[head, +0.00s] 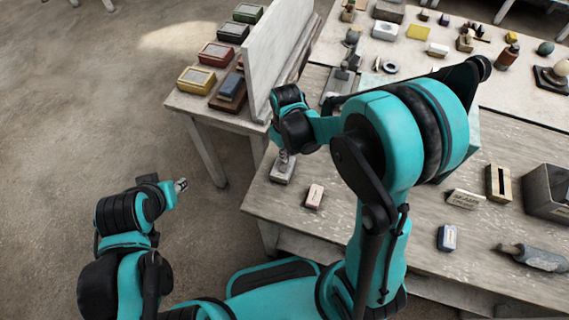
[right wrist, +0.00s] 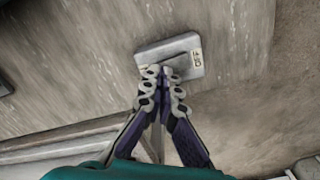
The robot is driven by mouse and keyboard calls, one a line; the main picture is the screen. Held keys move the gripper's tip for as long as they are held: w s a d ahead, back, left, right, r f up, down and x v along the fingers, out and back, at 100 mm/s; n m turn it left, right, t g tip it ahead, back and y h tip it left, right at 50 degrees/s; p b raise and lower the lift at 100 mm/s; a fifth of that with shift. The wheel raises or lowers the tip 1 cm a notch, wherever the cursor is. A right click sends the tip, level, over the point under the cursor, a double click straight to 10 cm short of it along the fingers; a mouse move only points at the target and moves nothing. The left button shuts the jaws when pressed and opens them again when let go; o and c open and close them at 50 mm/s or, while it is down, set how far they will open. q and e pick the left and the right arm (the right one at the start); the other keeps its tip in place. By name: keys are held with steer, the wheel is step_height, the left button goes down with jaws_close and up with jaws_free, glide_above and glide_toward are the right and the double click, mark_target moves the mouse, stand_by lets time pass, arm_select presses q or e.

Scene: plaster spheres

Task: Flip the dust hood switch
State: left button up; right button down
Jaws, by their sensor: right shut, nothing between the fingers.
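The dust hood switch looks to be the small grey box (head: 283,172) near the left edge of the main table. In the right wrist view this switch box (right wrist: 182,50) has a dark slot and a small label on its right side, too blurred to read surely. My right gripper (head: 284,154) is shut and empty, pointing down at the box. In the right wrist view its fingertips (right wrist: 162,76) overlap the box's near edge; I cannot tell whether they touch. The lever's position is hidden or unclear. My left gripper (head: 181,185) hangs over the floor, away from the table.
A pink-white block (head: 314,195) lies right of the switch box. A blue-white block (head: 447,237), a lettered block (head: 466,198) and a grey roller-like tool (head: 534,256) lie farther right. An upright white panel (head: 278,62) and several coloured boxes stand behind, left.

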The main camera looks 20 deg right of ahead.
steer(key=shift+f+b, duration=0.4)
steer(key=shift+f, duration=0.15)
steer(key=shift+r, duration=0.1)
steer(key=shift+r+p, duration=2.65)
steer(key=shift+r, duration=0.85)
steer(key=shift+s+d+r, duration=0.1)
steer(key=shift+r, duration=0.05)
steer(key=s+d+r+m+t+b, duration=0.2)
steer(key=s+t+b, duration=0.1)
steer(key=s, duration=0.2)
steer(key=s+d+r+m+t+b, duration=0.2)
steer(key=s+r+m+t+b, duration=0.1)
steer(key=s+t+b, duration=0.1)
steer(key=shift+s+d+b, duration=0.25)
steer(key=shift+s+b, duration=0.05)
steer(key=shift+s, duration=0.25)
